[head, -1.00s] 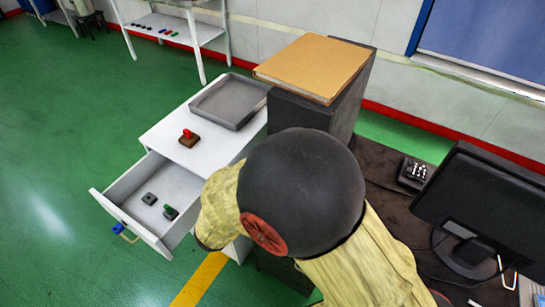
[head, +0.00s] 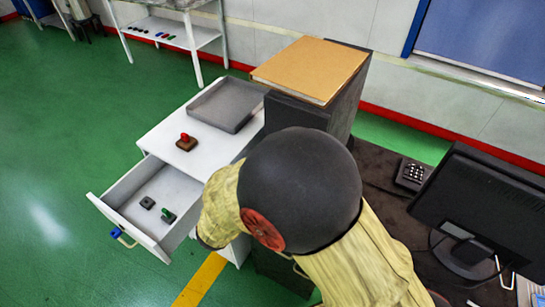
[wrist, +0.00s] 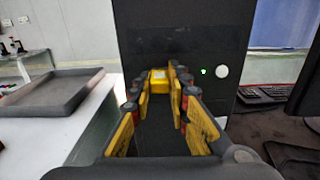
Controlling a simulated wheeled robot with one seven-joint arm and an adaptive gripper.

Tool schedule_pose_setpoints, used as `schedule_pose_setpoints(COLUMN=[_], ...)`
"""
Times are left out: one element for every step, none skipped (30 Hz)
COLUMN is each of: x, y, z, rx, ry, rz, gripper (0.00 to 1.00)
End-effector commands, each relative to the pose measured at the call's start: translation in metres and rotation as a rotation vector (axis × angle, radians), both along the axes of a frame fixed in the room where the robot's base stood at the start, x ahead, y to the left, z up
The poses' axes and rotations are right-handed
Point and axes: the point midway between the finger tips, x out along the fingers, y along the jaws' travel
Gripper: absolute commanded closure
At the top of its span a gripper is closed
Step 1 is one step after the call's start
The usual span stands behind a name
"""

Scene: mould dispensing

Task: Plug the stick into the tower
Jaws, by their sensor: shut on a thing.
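The tower is a tall black case (head: 292,112) right of the white cabinet, and its dark front face (wrist: 185,25) fills the middle of the wrist view. My gripper (wrist: 160,82) is shut on a small yellow stick (wrist: 158,78), with a pale upper face, between its yellow-padded fingertips. The stick is in front of the tower's face. I cannot tell whether it touches the tower. A small white spot and a round pale button (wrist: 222,71) show on the face, right of the fingertips. In the head view my arm hides the gripper and the stick.
The white cabinet (head: 160,137) carries a grey tray (head: 225,104) and a red-topped stamp (head: 186,142). Its open drawer (head: 155,195) holds small dark and green-topped pieces. A tan folder (head: 310,68) lies on the tower. A phone (head: 412,174) and monitor (head: 480,215) are at right.

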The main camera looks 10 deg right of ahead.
Motion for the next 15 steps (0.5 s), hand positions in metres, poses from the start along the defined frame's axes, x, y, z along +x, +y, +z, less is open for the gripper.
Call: schedule_pose_setpoints(x=[-0.0002, -0.0002, -0.0002, -0.0002, -0.0002, -0.0002, -0.0002, -0.0002, -0.0002, -0.0002, -0.0002, -0.0002, -0.0003, -0.0003, -0.0002], y=[0.0004, 0.0005, 0.0005, 0.0005, 0.0005, 0.0005, 0.0005, 0.0005, 0.0005, 0.0005, 0.0005, 0.0005, 0.0005, 0.0005, 0.0004], z=[-0.0001, 0.0000, 0.0000, 0.0000, 0.0000, 0.0000, 0.0000, 0.0000, 0.0001, 0.0000, 0.0000, 0.0001, 0.0001, 0.0001, 0.0001], rx=[0.000, 0.000, 0.000, 0.000, 0.000, 0.000, 0.000, 0.000, 0.000, 0.000, 0.000, 0.000, 0.000, 0.000, 0.000], ry=[0.000, 0.000, 0.000, 0.000, 0.000, 0.000, 0.000, 0.000, 0.000, 0.000, 0.000, 0.000, 0.000, 0.000, 0.000], rz=[0.001, 0.001, 0.001, 0.001, 0.001, 0.001, 0.001, 0.001, 0.001, 0.001, 0.001, 0.001, 0.001, 0.001, 0.001], gripper=[0.94, 0.94, 0.94, 0.81, 0.80, 0.77, 0.76, 0.74, 0.72, 0.70, 0.68, 0.66, 0.64, 0.63, 0.61])
